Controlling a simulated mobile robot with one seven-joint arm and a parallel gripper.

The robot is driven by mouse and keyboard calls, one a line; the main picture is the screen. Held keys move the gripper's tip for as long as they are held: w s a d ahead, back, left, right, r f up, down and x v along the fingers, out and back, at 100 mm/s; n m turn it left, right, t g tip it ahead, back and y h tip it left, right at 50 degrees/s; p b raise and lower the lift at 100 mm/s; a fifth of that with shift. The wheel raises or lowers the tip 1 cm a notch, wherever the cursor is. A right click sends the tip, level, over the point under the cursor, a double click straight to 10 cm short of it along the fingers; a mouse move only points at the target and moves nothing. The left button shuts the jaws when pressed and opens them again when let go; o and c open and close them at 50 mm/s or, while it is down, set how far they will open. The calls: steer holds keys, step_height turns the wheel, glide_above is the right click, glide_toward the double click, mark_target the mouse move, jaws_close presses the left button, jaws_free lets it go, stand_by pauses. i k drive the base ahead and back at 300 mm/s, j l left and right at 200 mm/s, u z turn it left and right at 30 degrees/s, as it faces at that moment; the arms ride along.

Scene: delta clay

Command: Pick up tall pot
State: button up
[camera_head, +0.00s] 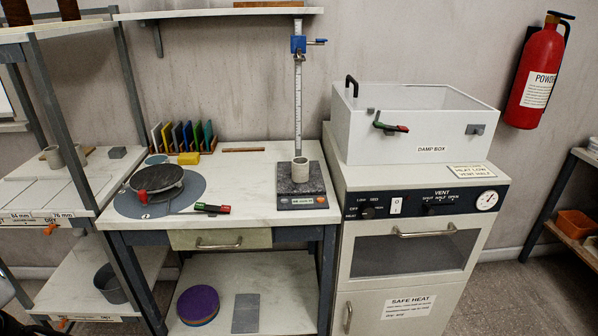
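A small pale cylindrical pot (300,170) stands upright on the dark plate of a scale (302,187) on the worktable. Another pale round pot (54,157) stands on the upper board of the left rack. My gripper is not in view.
A vertical ruler post (298,95) with a blue clamp rises behind the scale. A turntable (157,183) and red-green tool (212,208) lie left. The white damp box (415,150) sits on the oven at right. The table between turntable and scale is mostly clear.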

mark_target(300, 170)
steer(key=i+j+z, duration=0.5)
steer(key=j+z, duration=0.2)
steer(key=j, duration=0.25)
steer(key=i+j+z, duration=0.25)
steer(key=j, duration=0.15)
steer(key=i+j+z, duration=0.1)
steer(key=i, duration=0.3)
